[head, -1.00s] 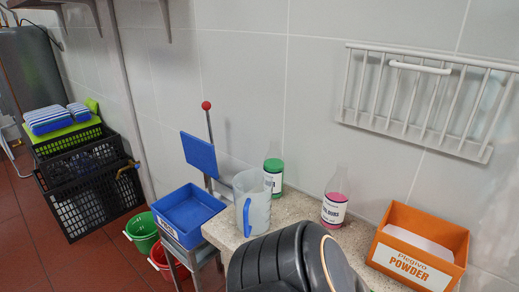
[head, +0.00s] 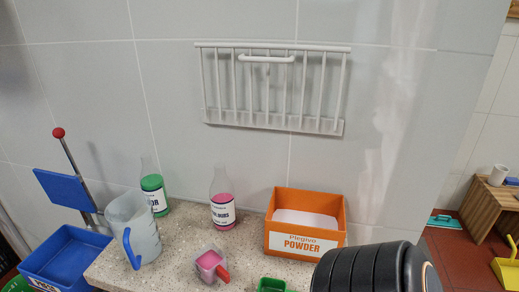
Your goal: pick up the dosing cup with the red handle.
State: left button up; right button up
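The dosing cup with the red handle (head: 209,264) stands on the speckled stone washboard (head: 178,262) near its front edge. It is a small pinkish cup with pink contents, and its red handle (head: 223,273) points to the lower right. A green cup (head: 271,285) is to its right, cut off by the bottom edge of the view. A black ribbed part of my arm shows at the bottom right. Neither of my grippers is in view.
A clear jug with a blue handle (head: 145,235), a green-filled bottle (head: 155,198), a pink-filled bottle (head: 222,210) and an orange powder box (head: 335,233) stand around the cup. A blue tray (head: 62,258) is at left. A white rack (head: 270,120) hangs on the wall.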

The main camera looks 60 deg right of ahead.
aim_at(210, 264)
jog(key=z, duration=1.45)
